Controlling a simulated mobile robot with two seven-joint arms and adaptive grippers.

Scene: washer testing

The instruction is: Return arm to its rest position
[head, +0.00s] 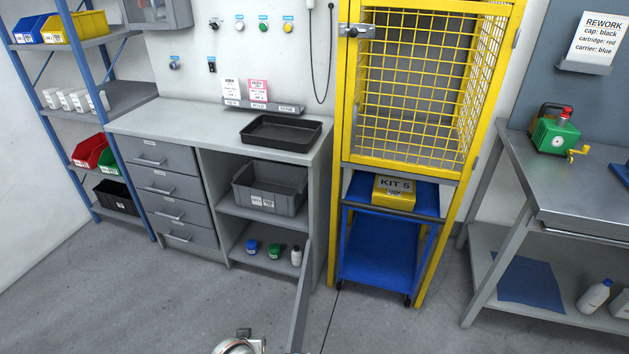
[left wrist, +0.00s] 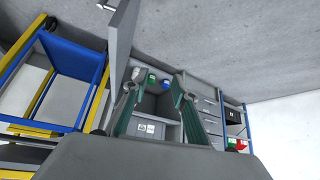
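My left gripper (left wrist: 155,88) shows in the left wrist view, which is turned nearly upside down. Its two fingers are spread apart with nothing between them. Behind them, at a distance, is the open lower part of the grey cabinet (head: 205,180). In the head view only a rounded metal part of my own arm shows at the bottom edge, and the fingers cannot be seen there. My right gripper is in neither view.
The cabinet door (head: 301,305) stands open, swung out toward me, and in the left wrist view it (left wrist: 122,40) lies close by the fingers. A yellow mesh cage (head: 415,90) with a blue cart (head: 378,252) stands right of it. The floor (head: 150,300) at front left is clear.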

